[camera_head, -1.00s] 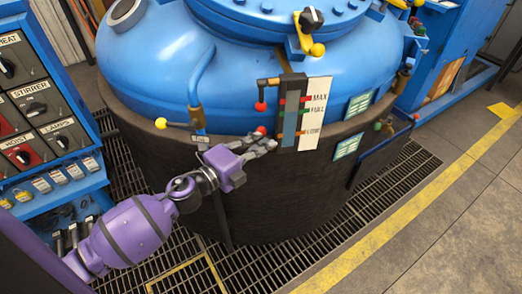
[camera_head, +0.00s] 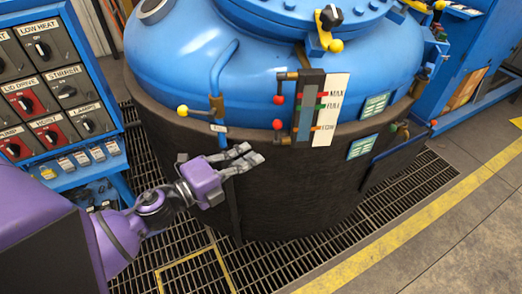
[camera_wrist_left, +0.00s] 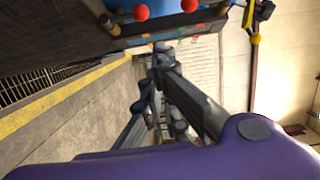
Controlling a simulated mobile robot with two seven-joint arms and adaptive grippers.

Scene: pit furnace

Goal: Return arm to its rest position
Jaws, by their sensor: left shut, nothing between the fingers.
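My left gripper (camera_head: 250,160) is at the end of my purple arm, which comes in from the lower left. It is shut and empty, in front of the dark lower wall of the blue furnace vessel (camera_head: 290,75), below the level gauge (camera_head: 310,105). In the left wrist view the fingers of the gripper (camera_wrist_left: 160,70) point away over the floor. I cannot tell whether they touch the dark wall. My right gripper is in neither view.
A control panel (camera_head: 45,75) with several knobs stands at the left. A yellow-handled valve (camera_head: 183,110) and a red knob (camera_head: 277,124) stick out above the gripper. Floor grating (camera_head: 300,255) surrounds the vessel, with open floor (camera_head: 470,240) at the right.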

